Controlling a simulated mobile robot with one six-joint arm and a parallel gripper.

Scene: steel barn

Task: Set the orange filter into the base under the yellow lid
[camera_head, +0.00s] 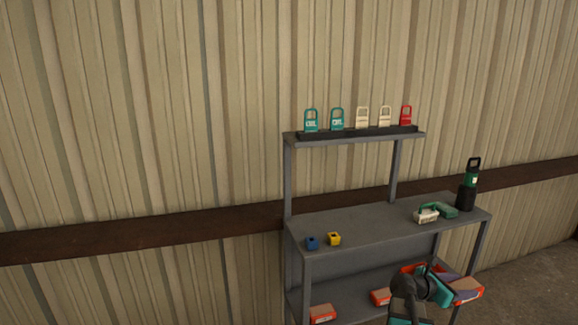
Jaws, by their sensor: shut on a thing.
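A small yellow piece (334,239) sits on the middle shelf near its front left; it may be the yellow lid, but no separate base can be made out under it. My gripper (438,287) is at the lower right, in front of the lower shelf and well below and right of the yellow piece. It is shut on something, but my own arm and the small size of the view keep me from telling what. I cannot pick out the orange filter with certainty; orange-red shows around my gripper.
A blue piece (312,243) stands left of the yellow one. A green-and-white tool (437,212) and a dark bottle (467,187) are at the right. Padlocks (362,117) line the top shelf (345,140). Orange-red boxes (322,313) lie on the lower shelf. The middle shelf's centre (380,226) is clear.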

